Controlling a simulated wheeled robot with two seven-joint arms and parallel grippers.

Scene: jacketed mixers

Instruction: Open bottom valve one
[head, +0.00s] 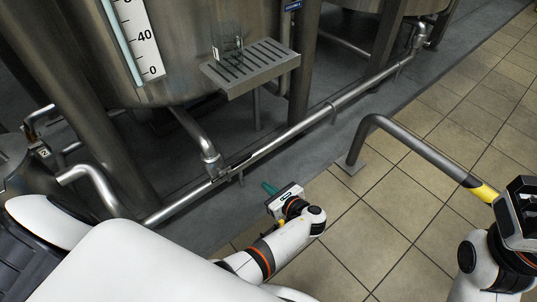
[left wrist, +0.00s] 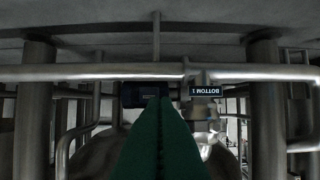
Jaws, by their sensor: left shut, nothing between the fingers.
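Bottom valve one (head: 213,168) sits where the tank's bent outlet pipe meets the long horizontal pipe. In the left wrist view its metal body (left wrist: 203,130) is just right of my fingers, under an upside-down "BOTTOM 1" label (left wrist: 206,91). A dark block (left wrist: 133,95), perhaps part of the handle, shows beside and partly behind the fingers. My left gripper (head: 269,188) has green fingers, shut and empty, pointing toward the pipe from the floor side, apart from the valve in the head view. My right gripper (head: 520,207) is at the right edge; its fingers are not clear.
The long horizontal pipe (head: 290,134) runs low along the tanks. A grated step (head: 252,69) juts from the tank above it. A grey floor rail (head: 420,147) with a yellow band stands between my arms.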

